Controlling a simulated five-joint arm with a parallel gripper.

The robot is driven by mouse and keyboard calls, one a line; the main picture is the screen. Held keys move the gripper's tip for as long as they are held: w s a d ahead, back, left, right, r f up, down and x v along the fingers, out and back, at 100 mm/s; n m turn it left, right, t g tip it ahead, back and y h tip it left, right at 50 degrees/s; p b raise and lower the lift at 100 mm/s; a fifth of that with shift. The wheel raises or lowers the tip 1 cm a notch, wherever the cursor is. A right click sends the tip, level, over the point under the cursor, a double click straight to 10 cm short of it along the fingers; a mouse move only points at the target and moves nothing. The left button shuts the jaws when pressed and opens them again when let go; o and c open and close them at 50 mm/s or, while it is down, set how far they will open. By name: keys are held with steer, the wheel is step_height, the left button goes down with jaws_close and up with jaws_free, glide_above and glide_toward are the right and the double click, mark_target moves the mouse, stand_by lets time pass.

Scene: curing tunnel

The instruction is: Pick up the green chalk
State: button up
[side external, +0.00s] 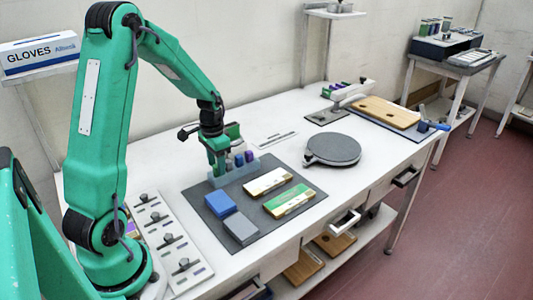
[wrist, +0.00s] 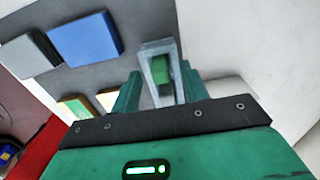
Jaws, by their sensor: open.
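The green chalk (wrist: 161,70) shows in the wrist view, standing in a slot of a pale grey holder (wrist: 149,52), between my fingertips in the picture. In the side external view the holder (side external: 236,176) stands at the back of a dark mat, with purple and blue pieces (side external: 239,159) in it. The green chalk is hidden there behind my gripper. My gripper (side external: 217,168) points down over the left end of the holder. It is open in the wrist view (wrist: 157,86), with nothing visibly held. I cannot tell whether the fingers touch the chalk.
On the dark mat (side external: 252,205) lie a blue block (side external: 220,204), a grey block (side external: 241,229), a cream box (side external: 268,181) and a green-and-yellow box (side external: 289,200). A panel with several knobs (side external: 168,241) lies left of the mat. A round dark plate (side external: 332,149) stands to the right.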

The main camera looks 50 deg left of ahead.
jaws_close()
steer(key=shift+r, duration=0.2)
steer(key=shift+r, duration=0.6)
steer(key=d+r, duration=0.9)
steer(key=d, duration=0.2)
steer(key=shift+d+r, duration=0.25)
steer(key=shift+d, duration=0.1)
steer(key=w+f, duration=0.1)
steer(key=w, duration=1.6)
steer(key=shift+w+d+f, duration=0.3)
steer(key=shift+w+d, duration=0.05)
